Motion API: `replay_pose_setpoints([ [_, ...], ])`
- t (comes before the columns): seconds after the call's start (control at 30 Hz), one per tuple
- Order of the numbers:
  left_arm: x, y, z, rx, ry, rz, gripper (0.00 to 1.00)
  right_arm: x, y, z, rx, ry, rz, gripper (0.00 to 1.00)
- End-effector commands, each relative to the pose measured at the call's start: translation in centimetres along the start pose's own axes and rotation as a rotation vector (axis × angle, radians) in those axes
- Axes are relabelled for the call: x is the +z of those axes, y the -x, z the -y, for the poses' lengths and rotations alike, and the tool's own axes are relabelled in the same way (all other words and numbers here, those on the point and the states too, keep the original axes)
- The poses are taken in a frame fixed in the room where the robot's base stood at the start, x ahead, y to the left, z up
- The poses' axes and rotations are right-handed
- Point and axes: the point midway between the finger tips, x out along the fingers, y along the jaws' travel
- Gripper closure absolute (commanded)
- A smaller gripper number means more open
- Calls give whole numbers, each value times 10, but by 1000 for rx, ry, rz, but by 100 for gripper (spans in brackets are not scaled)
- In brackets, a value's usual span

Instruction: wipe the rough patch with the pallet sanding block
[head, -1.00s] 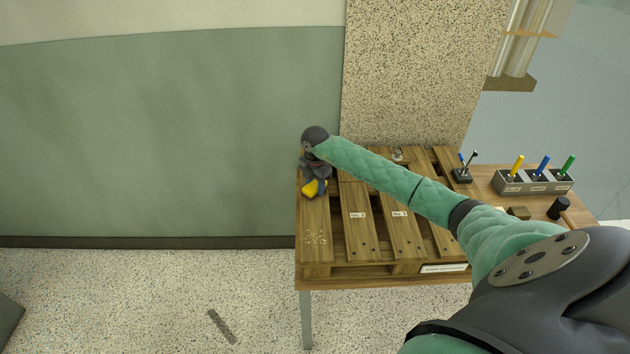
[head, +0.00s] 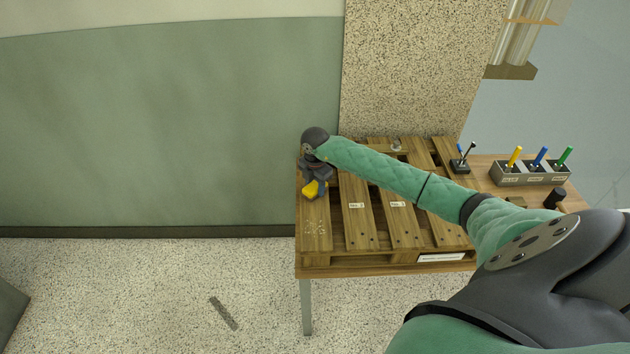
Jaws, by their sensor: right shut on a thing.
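My right gripper (head: 317,178) is at the left end of the wooden pallet (head: 358,215), over its leftmost board. It is shut on the yellow sanding block (head: 313,189), which is at or just above the board; I cannot tell whether it touches. The rough patch (head: 316,228) shows as pale specks on the same board, nearer the front edge, apart from the block. My right arm crosses over the pallet and hides part of its boards. My left gripper is not in view.
A grey holder (head: 530,174) with yellow, blue and green markers stands right of the pallet. A small black stand (head: 460,165) with pens sits at the pallet's back right. A dark-headed tool (head: 554,198) lies near my arm. A wall rises behind.

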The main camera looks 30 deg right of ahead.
Motion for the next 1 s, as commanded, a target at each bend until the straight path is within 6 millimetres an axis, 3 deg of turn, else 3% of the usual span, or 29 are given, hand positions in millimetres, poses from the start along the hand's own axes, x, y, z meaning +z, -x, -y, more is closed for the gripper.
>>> replay_pose_setpoints([
  [0.37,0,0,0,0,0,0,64,-8,2,-1,0,1,0,85],
  [1.0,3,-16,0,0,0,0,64,13,1,-22,2,0,0,85],
])
